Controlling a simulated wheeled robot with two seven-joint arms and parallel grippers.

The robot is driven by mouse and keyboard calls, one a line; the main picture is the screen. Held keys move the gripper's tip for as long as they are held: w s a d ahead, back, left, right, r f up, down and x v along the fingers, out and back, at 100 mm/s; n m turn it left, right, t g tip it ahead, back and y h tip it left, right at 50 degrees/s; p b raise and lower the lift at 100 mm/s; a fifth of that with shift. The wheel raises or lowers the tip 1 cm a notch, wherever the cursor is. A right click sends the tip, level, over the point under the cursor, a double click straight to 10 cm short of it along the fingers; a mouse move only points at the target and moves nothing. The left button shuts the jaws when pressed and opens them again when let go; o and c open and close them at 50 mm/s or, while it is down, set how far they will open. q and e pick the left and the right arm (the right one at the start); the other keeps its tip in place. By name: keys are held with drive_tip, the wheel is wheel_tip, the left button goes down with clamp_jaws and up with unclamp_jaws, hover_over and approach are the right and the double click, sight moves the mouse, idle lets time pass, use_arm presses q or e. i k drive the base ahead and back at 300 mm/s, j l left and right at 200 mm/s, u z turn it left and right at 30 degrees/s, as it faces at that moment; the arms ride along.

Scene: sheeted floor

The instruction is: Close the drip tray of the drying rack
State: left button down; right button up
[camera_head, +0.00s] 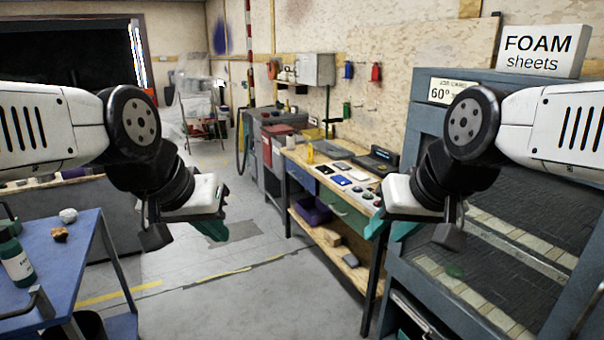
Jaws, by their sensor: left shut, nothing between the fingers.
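A blue-grey cabinet (398,225) with dark, slatted sloping surfaces stands at the right and looks like the drying rack. Its lower part is cut by the frame edge. A pale-edged piece low at its left front (415,312) may be the drip tray; I cannot tell how far out it is. My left gripper (222,207), with teal fingertips, is shut and empty above the open floor, left of centre and well away from the cabinet. My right gripper (378,222) is in front of the cabinet's left edge in the picture. Its jaws are seen edge-on, so their opening is unclear.
A wooden workbench (332,177) with small items and a lower shelf holding a purple bin (312,210) stands left of the cabinet. A blue table (62,262) with a green bottle (16,262) is at the left. The grey floor (255,295) between them is clear.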

sight(333, 151)
drive_tip(key=i+j+u, duration=0.1)
drive_tip(key=i, duration=2.1)
drive_tip(key=i+j+z, duration=0.1)
drive_tip(key=i+z, duration=0.15)
drive_tip(key=i, duration=0.2)
drive_tip(key=i+j+z, duration=0.2)
drive_tip(key=i, duration=0.25)
drive_tip(key=i+j+z, duration=0.25)
drive_tip(key=i, duration=0.15)
